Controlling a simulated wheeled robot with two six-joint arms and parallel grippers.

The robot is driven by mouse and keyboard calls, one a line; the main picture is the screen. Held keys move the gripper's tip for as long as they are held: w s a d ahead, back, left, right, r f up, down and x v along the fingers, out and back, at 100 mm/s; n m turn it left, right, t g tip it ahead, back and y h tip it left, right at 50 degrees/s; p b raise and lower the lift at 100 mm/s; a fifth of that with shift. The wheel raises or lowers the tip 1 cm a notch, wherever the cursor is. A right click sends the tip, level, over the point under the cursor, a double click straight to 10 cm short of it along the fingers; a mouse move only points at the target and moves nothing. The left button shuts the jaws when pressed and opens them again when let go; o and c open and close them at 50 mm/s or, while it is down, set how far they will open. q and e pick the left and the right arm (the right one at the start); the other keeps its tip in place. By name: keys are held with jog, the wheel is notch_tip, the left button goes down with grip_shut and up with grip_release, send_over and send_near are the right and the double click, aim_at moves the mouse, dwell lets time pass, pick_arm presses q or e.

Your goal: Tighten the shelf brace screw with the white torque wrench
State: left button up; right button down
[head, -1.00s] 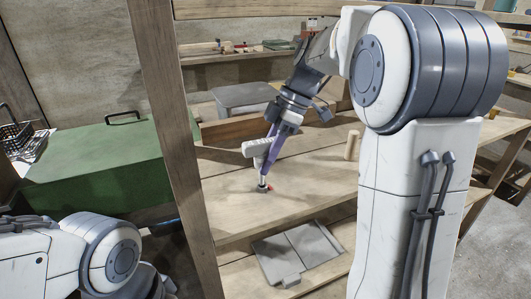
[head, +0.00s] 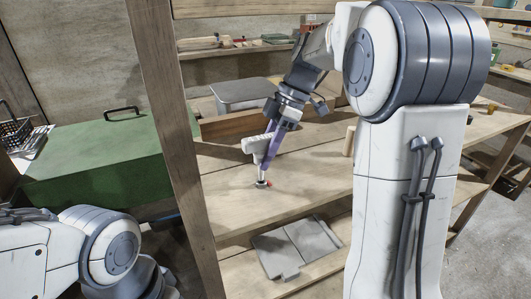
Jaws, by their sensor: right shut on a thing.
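The white torque wrench (head: 256,145) is upright over the upper shelf board, its white handle pointing left. My right gripper (head: 268,158), with purple fingers, is shut on the wrench from above and behind. The fingers partly hide the wrench shaft. My left arm shows at the lower left, but its gripper is outside the picture.
A timber post (head: 172,130) stands left of the shelf. A green chest (head: 95,160) is at the left. A wooden peg (head: 349,141) stands on the board at right. A grey flat case (head: 297,248) lies on the lower shelf. A grey bin (head: 245,93) stands behind.

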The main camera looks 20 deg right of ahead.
jog(key=shift+w+d, duration=0.1)
jog(key=shift+w, duration=0.15)
jog(key=shift+f, duration=0.15)
jog(key=shift+f+b, duration=0.7)
jog(key=shift+f, duration=0.1)
jog(key=shift+f, duration=0.1)
dwell(0.4)
jog(key=shift+s+m+t+b, duration=0.15)
jog(key=shift+m+t+b, duration=0.4)
jog(key=shift+m, duration=0.65)
